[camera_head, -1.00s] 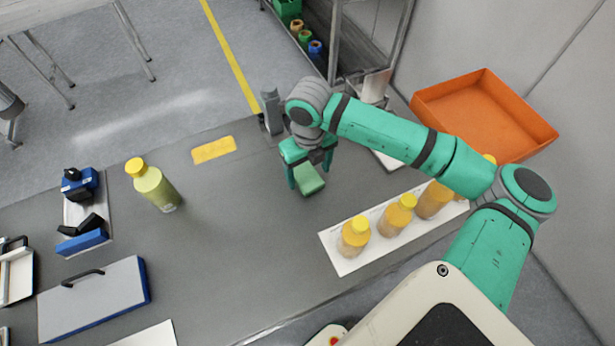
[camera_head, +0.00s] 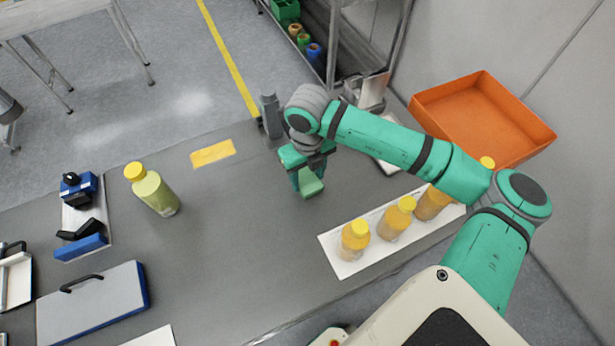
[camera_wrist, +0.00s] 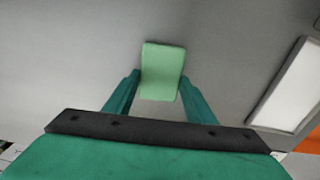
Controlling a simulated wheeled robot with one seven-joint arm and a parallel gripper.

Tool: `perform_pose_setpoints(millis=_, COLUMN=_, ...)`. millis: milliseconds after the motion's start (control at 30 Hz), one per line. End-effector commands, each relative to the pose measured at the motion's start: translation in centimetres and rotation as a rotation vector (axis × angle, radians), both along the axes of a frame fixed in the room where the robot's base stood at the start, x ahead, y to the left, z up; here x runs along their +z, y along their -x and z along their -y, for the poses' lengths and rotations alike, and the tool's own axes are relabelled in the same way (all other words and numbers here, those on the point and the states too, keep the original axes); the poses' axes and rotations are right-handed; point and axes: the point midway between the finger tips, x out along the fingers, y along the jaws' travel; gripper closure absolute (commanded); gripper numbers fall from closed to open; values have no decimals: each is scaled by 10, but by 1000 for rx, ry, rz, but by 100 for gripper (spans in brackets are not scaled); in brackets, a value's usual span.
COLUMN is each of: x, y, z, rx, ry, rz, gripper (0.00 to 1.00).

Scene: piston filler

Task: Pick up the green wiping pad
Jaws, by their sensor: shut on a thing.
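The green wiping pad (camera_head: 312,186) is a small light-green block near the middle of the grey table. It also shows in the wrist view (camera_wrist: 161,72), between the two teal fingers. My gripper (camera_head: 308,182) points down at the table and is shut on the pad. The pad sticks out past the fingertips. I cannot tell whether the pad touches the table or hangs just above it.
A white mat (camera_head: 349,266) with several yellow-capped bottles lies to the right front. A green-yellow bottle (camera_head: 157,192) stands at the left, near a yellow patch (camera_head: 213,153). An orange tray (camera_head: 483,118) is at the right. The table's middle is clear.

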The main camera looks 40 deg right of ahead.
Motion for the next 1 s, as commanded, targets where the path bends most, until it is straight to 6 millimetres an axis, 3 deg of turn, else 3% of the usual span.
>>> perform_pose_setpoints(millis=200, x=27, y=0, z=1, rx=2, ry=5, rz=1, gripper=72)
perform_pose_setpoints(millis=500, x=91, y=-35, z=-43, rx=8, ry=4, rz=2, gripper=72)
perform_pose_setpoints(millis=700, x=109, y=-63, z=-78, rx=7, ry=2, rz=1, gripper=72)
perform_pose_setpoints(millis=1000, x=124, y=-84, z=-104, rx=-1, ry=1, rz=0, gripper=72)
